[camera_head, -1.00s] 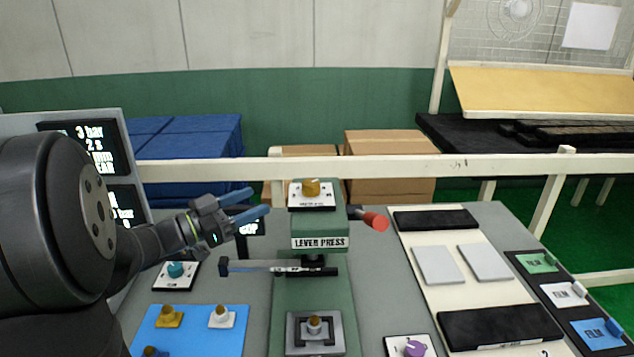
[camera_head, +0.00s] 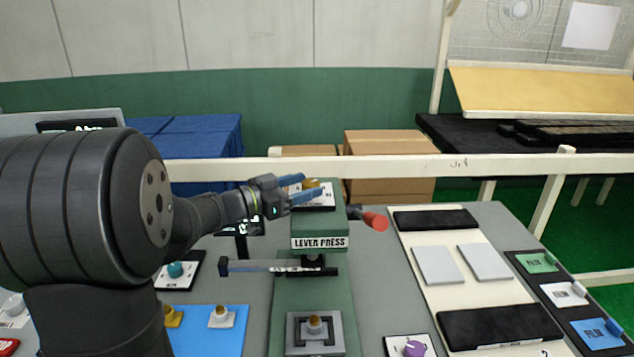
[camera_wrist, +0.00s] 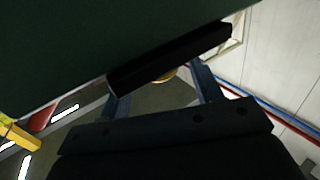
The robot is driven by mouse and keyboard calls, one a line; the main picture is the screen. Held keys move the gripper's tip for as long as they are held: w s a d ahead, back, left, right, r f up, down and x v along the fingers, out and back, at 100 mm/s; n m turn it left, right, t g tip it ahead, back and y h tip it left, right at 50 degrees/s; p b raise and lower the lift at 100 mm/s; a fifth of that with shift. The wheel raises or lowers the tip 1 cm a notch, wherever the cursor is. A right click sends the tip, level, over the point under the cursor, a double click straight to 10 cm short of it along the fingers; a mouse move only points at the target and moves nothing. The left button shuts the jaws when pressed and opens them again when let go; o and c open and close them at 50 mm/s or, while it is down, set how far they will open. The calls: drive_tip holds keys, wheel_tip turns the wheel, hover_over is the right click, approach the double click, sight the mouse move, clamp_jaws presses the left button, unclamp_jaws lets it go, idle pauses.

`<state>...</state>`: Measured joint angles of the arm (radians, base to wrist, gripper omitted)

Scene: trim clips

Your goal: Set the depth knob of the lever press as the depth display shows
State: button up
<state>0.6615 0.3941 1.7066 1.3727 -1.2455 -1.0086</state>
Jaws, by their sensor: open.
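The lever press (camera_head: 318,241) is a green column with a "LEVER PRESS" label and a red-tipped lever (camera_head: 375,221). Its depth knob (camera_head: 312,184) is yellow, on a white dial plate (camera_head: 326,201) on top of the press head. My gripper (camera_head: 310,187) is open, its blue fingers level with the knob at the left part of the dial and partly covering both. In the wrist view the open fingers (camera_wrist: 162,93) show with a bit of the yellow knob (camera_wrist: 165,77) between them, beyond a dark edge. The depth display is mostly hidden behind my arm; its reading cannot be made out.
A teal knob (camera_head: 176,269) and a blue mat (camera_head: 232,316) with clips lie left of the press. A purple knob (camera_head: 414,348) is at front right. A pale rail (camera_head: 400,163) runs behind.

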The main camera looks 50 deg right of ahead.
sight(314, 179)
drive_tip(key=shift+x, duration=2.05)
drive_tip(key=c, duration=1)
drive_tip(key=shift+t, duration=0.3)
drive_tip(key=n+t, duration=0.2)
drive_tip(key=t, duration=0.1)
drive_tip(key=shift+n+t+h, duration=0.3)
drive_tip(key=shift+n+t, duration=0.1)
drive_tip(key=shift+w+n+t, duration=0.15)
drive_tip(key=shift+n+t, duration=0.55)
drive_tip(key=shift+t, duration=0.4)
drive_tip(key=shift+w+n+t, duration=0.15)
drive_tip(key=shift+n+t, duration=0.55)
drive_tip(key=shift+t, duration=0.4)
drive_tip(key=shift+w+t, duration=0.1)
drive_tip(key=shift+t, duration=0.3)
